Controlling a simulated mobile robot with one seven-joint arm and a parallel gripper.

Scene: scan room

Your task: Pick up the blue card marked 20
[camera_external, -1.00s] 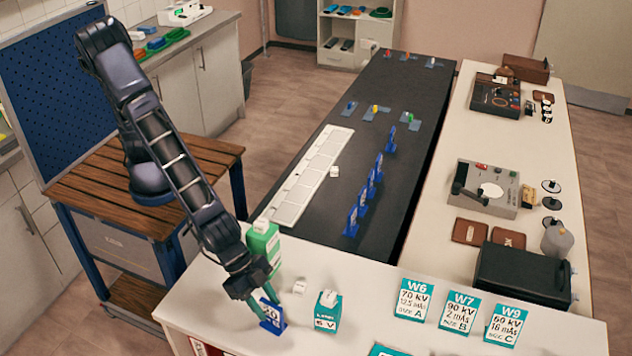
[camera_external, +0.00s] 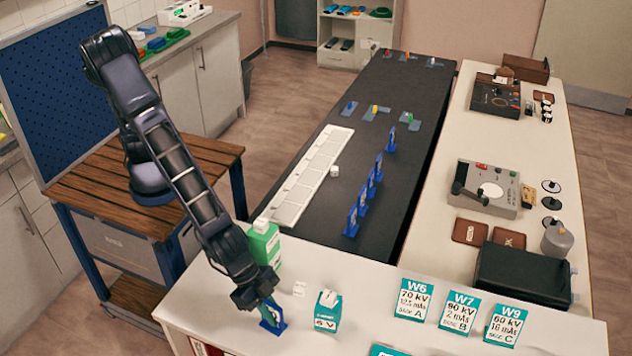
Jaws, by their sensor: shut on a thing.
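The blue card (camera_external: 272,321) stands on the near left part of the white table, just in front of my arm's end. Its white number shows only in part, because the gripper covers most of its face. My gripper (camera_external: 268,309) points down over the card, with its green fingers shut on the card's upper part. The card's foot appears at or very near the table top; I cannot tell whether it is lifted.
A green bottle (camera_external: 263,243) stands behind the gripper. A small white block (camera_external: 300,289) and a teal box marked 6 V (camera_external: 327,312) stand to the right. More blue cards (camera_external: 352,222) stand on the dark table.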

